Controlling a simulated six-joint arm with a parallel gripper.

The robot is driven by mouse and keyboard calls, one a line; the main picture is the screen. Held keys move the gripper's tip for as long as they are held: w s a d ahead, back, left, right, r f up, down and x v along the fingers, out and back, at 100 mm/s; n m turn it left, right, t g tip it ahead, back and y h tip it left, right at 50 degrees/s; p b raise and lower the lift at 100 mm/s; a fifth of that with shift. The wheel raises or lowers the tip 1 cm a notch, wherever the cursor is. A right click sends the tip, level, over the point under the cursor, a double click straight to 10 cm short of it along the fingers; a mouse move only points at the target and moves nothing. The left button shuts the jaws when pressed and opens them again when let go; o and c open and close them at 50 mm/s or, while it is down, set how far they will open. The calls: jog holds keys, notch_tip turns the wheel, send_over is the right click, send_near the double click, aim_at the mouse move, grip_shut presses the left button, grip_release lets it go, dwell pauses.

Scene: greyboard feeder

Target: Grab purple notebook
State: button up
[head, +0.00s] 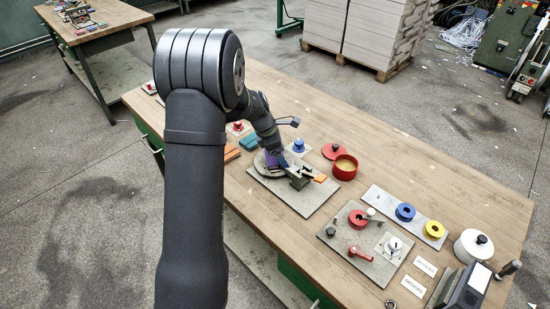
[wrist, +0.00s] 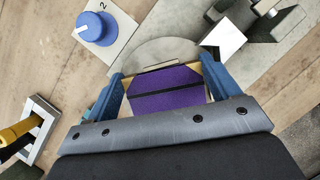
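The purple notebook (wrist: 168,89) has a dark band across it and lies between the two blue fingers of my gripper (wrist: 166,80) in the wrist view. The fingers are spread, one on each side, with thin tan strips showing between them and the notebook. I see no clear contact. In the head view the notebook (head: 274,159) is a small purple patch by the grey round disc (head: 262,169). My gripper (head: 272,152) is low over it there, and my wrist hides part of it.
A blue knob (wrist: 96,28) on a grey plate is close by. Orange (head: 231,153) and teal (head: 249,142) blocks lie left of my gripper. A red pot (head: 345,167) and a dark clamp-like fixture (head: 299,177) stand to the right.

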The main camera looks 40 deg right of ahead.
jog(key=c, duration=0.4)
jog(key=shift+r, duration=0.1)
